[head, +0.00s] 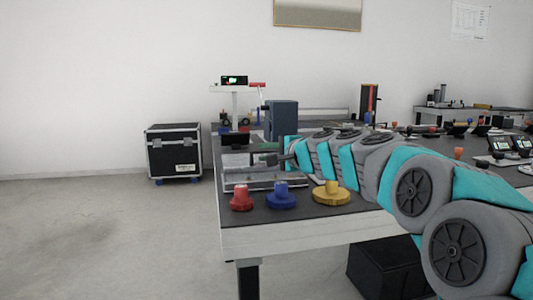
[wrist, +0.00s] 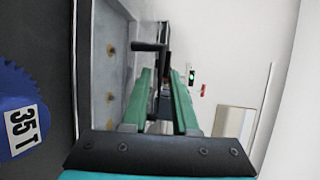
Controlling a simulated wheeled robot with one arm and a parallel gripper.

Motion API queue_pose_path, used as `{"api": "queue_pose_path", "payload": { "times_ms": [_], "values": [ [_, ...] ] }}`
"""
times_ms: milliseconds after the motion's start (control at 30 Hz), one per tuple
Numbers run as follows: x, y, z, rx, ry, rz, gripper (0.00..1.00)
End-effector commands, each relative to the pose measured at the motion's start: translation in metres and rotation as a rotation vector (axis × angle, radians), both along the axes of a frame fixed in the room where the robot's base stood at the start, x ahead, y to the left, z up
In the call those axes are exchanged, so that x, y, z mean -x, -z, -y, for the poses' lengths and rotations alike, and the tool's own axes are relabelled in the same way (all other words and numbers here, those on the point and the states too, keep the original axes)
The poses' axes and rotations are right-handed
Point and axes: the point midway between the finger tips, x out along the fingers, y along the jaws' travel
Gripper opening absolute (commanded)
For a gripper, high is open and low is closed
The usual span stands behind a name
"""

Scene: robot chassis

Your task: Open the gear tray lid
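The grey gear tray (head: 235,187) sits on the near left part of the dark-topped table. Its metal surface (wrist: 101,90), with several brass-coloured spots, fills a strip left of my gripper in the wrist view. My gripper (head: 268,160) is above the tray in the head view. In the wrist view its two green fingers (wrist: 161,75) stand apart with a gap between them. A black bar, perhaps the lid's handle (wrist: 150,47), shows near the fingertips; I cannot tell whether they touch it. The lid's position is unclear, and my arm partly hides the tray.
A red gear (head: 241,199), a blue gear (head: 282,198) and a gold gear (head: 330,196) stand along the table's front edge. The blue gear, marked 35T, also shows in the wrist view (wrist: 18,115). A blue-grey box (head: 282,121) stands behind the tray. A black case (head: 173,153) is on the floor.

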Motion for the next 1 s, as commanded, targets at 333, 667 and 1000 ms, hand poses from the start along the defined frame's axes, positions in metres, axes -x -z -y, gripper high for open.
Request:
{"api": "queue_pose_path", "payload": {
  "times_ms": [333,667,1000],
  "values": [
    [-0.0001,0.0003,0.0002,-0.001,0.000,-0.001,0.09],
    [-0.0001,0.0006,0.0003,0.000,0.000,-0.001,0.00],
    [-0.0002,0.0007,0.0003,0.000,0.000,-0.001,0.00]
  ]
}}
